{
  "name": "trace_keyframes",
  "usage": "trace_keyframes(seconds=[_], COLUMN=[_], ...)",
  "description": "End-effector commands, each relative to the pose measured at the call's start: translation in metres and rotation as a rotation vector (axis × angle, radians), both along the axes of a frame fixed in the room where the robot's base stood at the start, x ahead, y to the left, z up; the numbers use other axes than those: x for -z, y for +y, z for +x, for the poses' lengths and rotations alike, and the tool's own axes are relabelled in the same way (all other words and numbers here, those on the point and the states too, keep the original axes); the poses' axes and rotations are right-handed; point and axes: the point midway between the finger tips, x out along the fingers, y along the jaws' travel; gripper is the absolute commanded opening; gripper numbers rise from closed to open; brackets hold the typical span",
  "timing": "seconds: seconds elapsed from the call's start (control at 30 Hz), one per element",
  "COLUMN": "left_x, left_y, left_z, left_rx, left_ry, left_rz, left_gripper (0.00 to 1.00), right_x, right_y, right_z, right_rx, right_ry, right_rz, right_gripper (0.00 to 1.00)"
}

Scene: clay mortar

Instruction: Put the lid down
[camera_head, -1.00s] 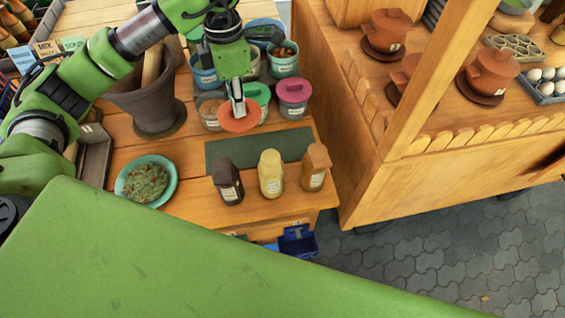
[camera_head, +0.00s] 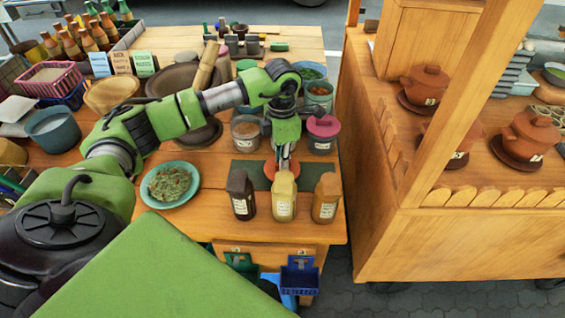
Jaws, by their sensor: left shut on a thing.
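My left gripper (camera_head: 283,162) points down and is shut on a round orange-red lid (camera_head: 270,169). The lid is over the dark green mat (camera_head: 243,172), partly hidden by the gripper and by the yellow bottle in front. I cannot tell whether the lid touches the mat. An open grey canister (camera_head: 246,134) with reddish-brown contents stands behind the mat, left of the gripper. My right gripper is not in view.
A dark bottle (camera_head: 240,196), a yellow bottle (camera_head: 284,198) and an orange-brown bottle (camera_head: 326,199) stand along the mat's front. A pink-lidded canister (camera_head: 322,135) stands behind right. A plate of herbs (camera_head: 169,185) is at left. The mat's left end is clear.

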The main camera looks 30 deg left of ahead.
Motion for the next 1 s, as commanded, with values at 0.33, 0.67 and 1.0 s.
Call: trace_keyframes(seconds=[0.33,0.67,1.0], left_x=[0.016,0.019,0.012], left_y=[0.0,0.0,0.0], left_z=[0.0,0.0,0.0], left_rx=[0.0,0.001,0.001], left_ry=[0.0,0.001,-0.001], left_rz=[0.0,0.001,-0.001], left_gripper=[0.0,0.27,0.27], right_x=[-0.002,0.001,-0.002], right_y=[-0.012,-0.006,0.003], right_z=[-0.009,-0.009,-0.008], right_rx=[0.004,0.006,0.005], right_ry=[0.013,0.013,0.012], right_rz=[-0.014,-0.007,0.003], right_gripper=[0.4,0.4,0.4])
